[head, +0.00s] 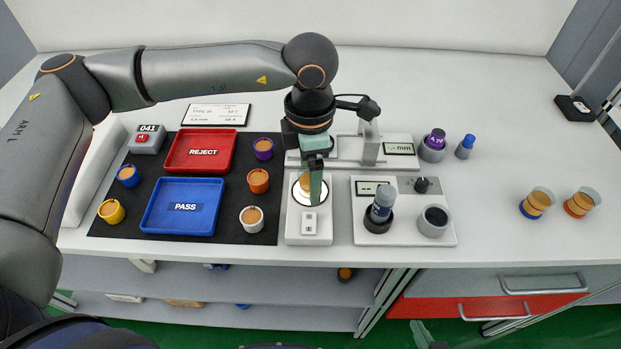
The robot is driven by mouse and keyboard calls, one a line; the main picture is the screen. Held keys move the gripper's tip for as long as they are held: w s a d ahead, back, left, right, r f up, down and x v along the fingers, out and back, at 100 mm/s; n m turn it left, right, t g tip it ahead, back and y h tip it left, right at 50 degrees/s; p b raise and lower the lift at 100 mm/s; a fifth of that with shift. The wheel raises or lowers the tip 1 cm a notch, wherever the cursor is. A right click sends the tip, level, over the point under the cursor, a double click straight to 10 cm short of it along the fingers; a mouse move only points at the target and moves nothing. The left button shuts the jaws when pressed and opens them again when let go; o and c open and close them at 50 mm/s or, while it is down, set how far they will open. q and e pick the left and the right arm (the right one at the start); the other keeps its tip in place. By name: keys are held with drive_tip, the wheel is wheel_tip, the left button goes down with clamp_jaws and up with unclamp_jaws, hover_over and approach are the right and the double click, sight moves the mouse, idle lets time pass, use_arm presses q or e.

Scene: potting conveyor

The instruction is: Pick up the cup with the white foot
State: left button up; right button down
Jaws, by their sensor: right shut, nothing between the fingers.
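A white cup (251,218) with a tan top stands upright on the dark mat, right of the blue PASS tray. A tan-topped item (304,183) stands on a bright round plate, partly hidden behind my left gripper; its foot colour cannot be told. My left gripper (316,198) points down over that plate, its fingers seen edge-on, so its opening and grip cannot be told. My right gripper (422,333) shows only as a small part at the bottom edge, shut and empty, away from the cups.
The mat (105,228) also holds the red REJECT tray (168,165), the PASS tray (150,222) and blue, yellow, purple and orange cups. A station (405,232) with a bottle stands right of the plate.

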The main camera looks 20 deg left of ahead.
use_arm(q)
drive_tip(key=shift+f, duration=0.45)
clamp_jaws()
idle(0.4)
drive_tip(key=shift+r, duration=0.15)
drive_tip(key=shift+r, duration=0.65)
drive_tip(key=s+d+r+b, duration=0.1)
drive_tip(key=s+d+r, duration=0.7)
drive_tip(key=d+r, duration=0.3)
drive_tip(key=shift+d+r, duration=0.2)
drive_tip(key=shift+r, duration=0.05)
